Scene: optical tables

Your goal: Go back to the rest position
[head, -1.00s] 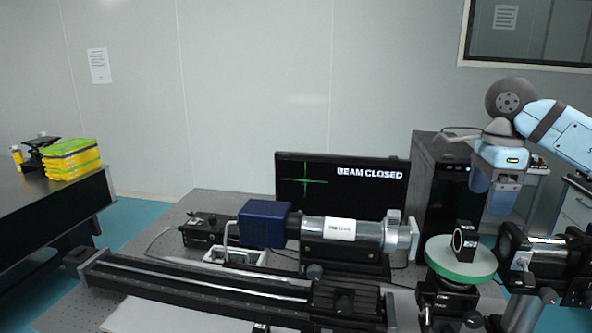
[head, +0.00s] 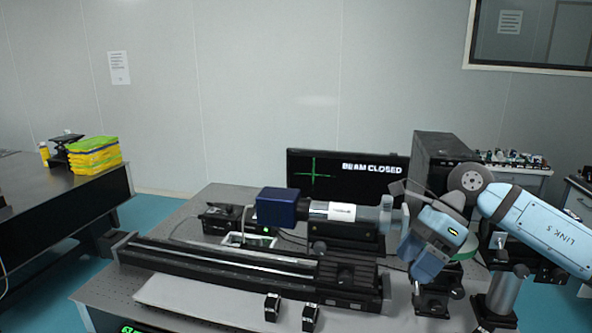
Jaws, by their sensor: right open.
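My right arm comes in from the right edge in the head view, light blue and grey. My right gripper (head: 417,258) is open and appears empty. It is tilted, with its fingers pointing down and left, in front of the right part of the optical table (head: 103,290). It partly hides the green-rimmed round stage (head: 466,253) and the right end of the horizontal cylinder (head: 334,211). I cannot tell how far it is from them. My left gripper is not in view.
A dark blue box (head: 277,207) sits by the cylinder, behind a long black rail (head: 215,258). Two small black mounts (head: 272,307) stand at the front. A monitor (head: 325,170) reads "BEAM CLOSED".

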